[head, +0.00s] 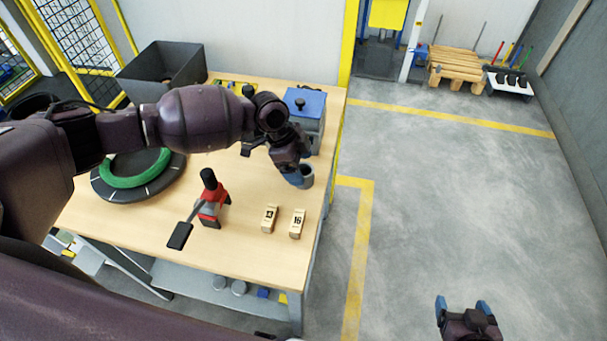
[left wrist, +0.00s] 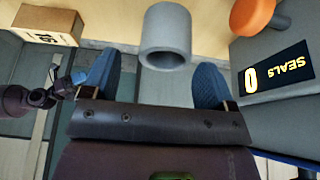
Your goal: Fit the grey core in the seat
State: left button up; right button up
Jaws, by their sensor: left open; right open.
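The grey core (head: 308,174) is a short hollow cylinder at the table's right edge, partly covered by my left gripper (head: 297,180) in the head view. In the left wrist view the core (left wrist: 166,52) shows just ahead of the two blue fingertips, centred in the gap between them. My left gripper (left wrist: 154,84) is open with a finger to either side and clear space beside the core. My right gripper (head: 462,304) is open and empty over the floor, away from the table. I cannot tell which thing is the seat.
A black disc (head: 107,190) with a green ring (head: 125,180) lies at the table's left. A red and black tool (head: 211,198) and two numbered wooden blocks (head: 269,218) (head: 297,224) stand at the front. A blue-topped grey box (head: 306,103) and a dark bin (head: 172,68) are behind.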

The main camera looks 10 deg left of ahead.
aim_at(312, 183)
pick_arm(q)
jog(key=shift+w+x, duration=0.1)
jog(key=shift+x, duration=1)
jog(key=shift+w+x, duration=0.15)
jog(key=shift+x, duration=1)
jog(key=shift+a, duration=0.1)
jog(key=shift+c, duration=0.5)
jog(key=c, duration=0.9)
